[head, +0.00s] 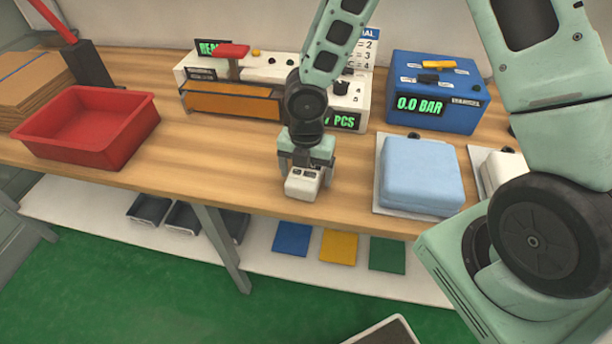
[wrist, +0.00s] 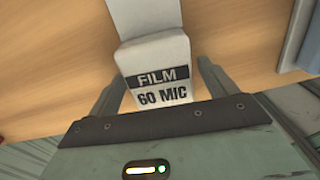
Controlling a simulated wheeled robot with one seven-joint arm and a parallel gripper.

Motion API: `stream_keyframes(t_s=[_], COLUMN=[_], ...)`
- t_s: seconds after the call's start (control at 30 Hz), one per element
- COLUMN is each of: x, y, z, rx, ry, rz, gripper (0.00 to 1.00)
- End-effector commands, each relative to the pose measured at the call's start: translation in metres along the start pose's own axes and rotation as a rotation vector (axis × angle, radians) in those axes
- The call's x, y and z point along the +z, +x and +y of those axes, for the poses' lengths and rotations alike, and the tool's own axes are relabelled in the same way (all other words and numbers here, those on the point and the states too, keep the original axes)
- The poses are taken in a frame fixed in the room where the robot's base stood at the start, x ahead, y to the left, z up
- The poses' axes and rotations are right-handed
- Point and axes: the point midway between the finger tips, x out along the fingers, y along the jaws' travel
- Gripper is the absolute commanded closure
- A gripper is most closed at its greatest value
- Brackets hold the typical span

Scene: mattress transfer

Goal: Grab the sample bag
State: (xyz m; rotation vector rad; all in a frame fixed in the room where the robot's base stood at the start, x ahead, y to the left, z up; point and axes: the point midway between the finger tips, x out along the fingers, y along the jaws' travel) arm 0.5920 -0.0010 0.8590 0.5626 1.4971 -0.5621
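My gripper (head: 306,180) is low over the front edge of the wooden table, pointing down. A small white block-like thing (head: 303,184) is between its fingers. In the wrist view this white thing (wrist: 155,60) bears a label reading FILM 60 MIC, and a pale strip runs from its far end. One finger stands close on each side of it; whether they press on it is unclear. Nothing in view is clearly marked as a sample bag.
A red tray (head: 85,128) stands at the left of the table (head: 215,165). A sealer machine (head: 240,85) and a blue gauge box (head: 436,92) stand behind. A light-blue padded block (head: 420,172) lies on a pale sheet to the right. A lower shelf holds dark trays and coloured squares.

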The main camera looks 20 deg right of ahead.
Motion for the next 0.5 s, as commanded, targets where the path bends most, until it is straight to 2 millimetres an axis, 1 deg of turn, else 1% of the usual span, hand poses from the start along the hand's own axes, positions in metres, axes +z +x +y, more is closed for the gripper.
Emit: stream_keyframes(t_s=[0.03,0.13,0.17,0.4,0.5], x=[0.0000,0.0000,0.0000,0.0001,0.0005], y=[-0.0001,-0.0002,-0.0002,-0.0009,-0.0070], z=[0.0000,-0.0001,-0.0001,-0.0001,0.0000], rx=[0.000,0.000,0.000,0.000,0.001], ry=[0.000,0.000,0.000,0.000,0.002], rz=[0.000,0.000,0.000,0.000,-0.001], gripper=[0.30,0.58,0.62,0.62,0.62])
